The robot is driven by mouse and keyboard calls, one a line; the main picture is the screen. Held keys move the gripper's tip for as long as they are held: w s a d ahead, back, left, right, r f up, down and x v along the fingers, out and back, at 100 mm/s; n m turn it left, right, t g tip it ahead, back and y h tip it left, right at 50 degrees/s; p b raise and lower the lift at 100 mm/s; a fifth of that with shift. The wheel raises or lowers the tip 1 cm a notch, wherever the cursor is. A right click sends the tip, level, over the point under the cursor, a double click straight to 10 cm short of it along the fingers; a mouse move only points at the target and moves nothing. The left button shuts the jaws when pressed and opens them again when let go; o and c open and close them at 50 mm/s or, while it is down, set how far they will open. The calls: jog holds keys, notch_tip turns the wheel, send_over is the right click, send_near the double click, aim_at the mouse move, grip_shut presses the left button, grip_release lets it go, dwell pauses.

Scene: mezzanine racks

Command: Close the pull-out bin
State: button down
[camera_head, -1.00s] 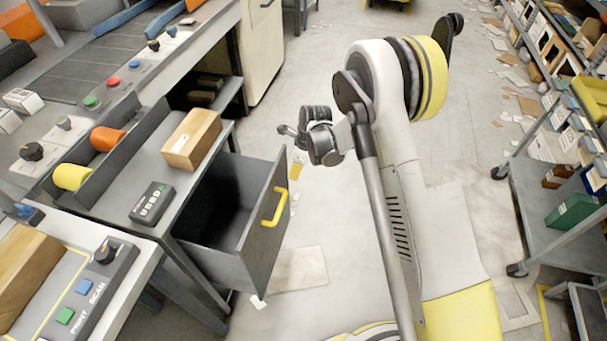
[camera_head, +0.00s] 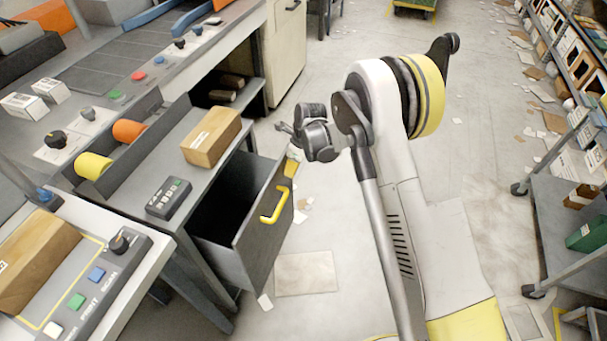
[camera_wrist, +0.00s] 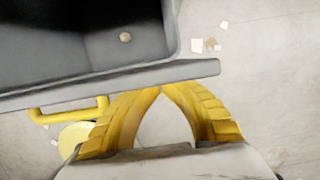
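The pull-out bin (camera_head: 250,254) is a dark grey drawer under the workbench, standing open with its hollow inside showing. Its front carries a yellow bar handle (camera_head: 275,206). In the wrist view, the bin's front edge (camera_wrist: 196,73) crosses the picture and the handle (camera_wrist: 68,112) is at left. My gripper (camera_head: 293,163) is by the far end of the bin's front, on its outer side. In the wrist view, the yellow fingers of my gripper (camera_wrist: 162,90) meet at their tips, empty, right at the front panel; I cannot tell whether they touch it.
On the bench above the bin are a cardboard box (camera_head: 211,137) and a dark keypad (camera_head: 168,198). A grey cart (camera_head: 565,235) stands at right. Paper scraps lie on the otherwise open floor. A cream cabinet (camera_head: 285,50) stands beyond the bench.

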aim_at(261, 163)
jog(key=w+a, duration=0.1)
jog(key=a, duration=0.2)
jog(key=w+a, duration=0.1)
jog(key=a, duration=0.3)
jog(key=w+a, duration=0.1)
jog(key=a, duration=0.2)
jog(key=shift+w+a, duration=0.15)
jog(key=shift+w, duration=0.15)
